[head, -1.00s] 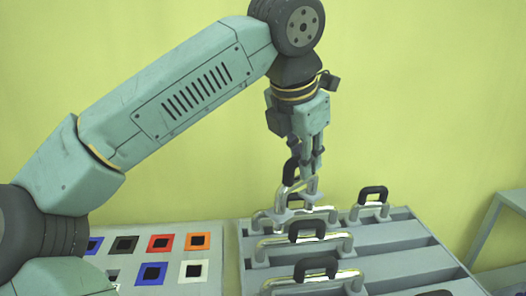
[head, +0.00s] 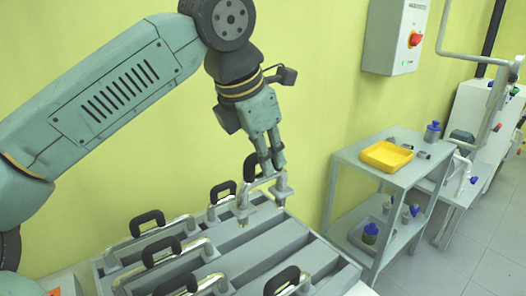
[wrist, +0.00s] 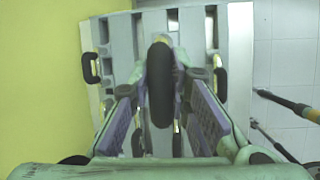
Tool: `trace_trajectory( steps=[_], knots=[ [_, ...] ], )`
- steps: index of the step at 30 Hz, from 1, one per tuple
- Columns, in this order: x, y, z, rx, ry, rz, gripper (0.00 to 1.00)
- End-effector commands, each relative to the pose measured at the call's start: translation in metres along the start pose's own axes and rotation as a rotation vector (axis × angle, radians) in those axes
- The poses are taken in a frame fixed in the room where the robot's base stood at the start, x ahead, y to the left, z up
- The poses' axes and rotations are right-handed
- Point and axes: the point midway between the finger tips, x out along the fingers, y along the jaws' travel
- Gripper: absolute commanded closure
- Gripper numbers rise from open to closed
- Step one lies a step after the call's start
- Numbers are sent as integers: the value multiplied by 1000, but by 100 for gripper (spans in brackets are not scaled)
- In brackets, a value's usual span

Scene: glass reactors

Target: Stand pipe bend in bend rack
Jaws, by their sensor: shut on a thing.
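My gripper (head: 268,160) is shut on a silver pipe bend with a black grip (head: 284,187), seen in the head view just below the fingers. The bend is held above the far right part of a grey slatted rack (head: 255,262). Whether its lower ends touch the rack cannot be told. In the wrist view, the black grip (wrist: 160,85) lies between the two fingers, with slats beyond it. Several similar bends with black grips stand on the rack, including one at its far edge (head: 222,190) and one at its left (head: 147,220). I cannot tell if this is the bend rack.
A grey two-level shelf (head: 352,165) stands right of the rack, with a yellow tray (head: 387,156) and blue-capped bottles. A control box (head: 397,38) with a red knob hangs on the yellow wall. Open tiled floor (head: 480,245) lies further right.

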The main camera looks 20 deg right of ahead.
Motion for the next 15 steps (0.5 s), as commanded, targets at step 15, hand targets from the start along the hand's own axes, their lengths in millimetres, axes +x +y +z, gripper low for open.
trace_trajectory(
  steps=[15],
  knots=[
    [31, -5, -13, -1, -1, 1, 100]
  ],
)
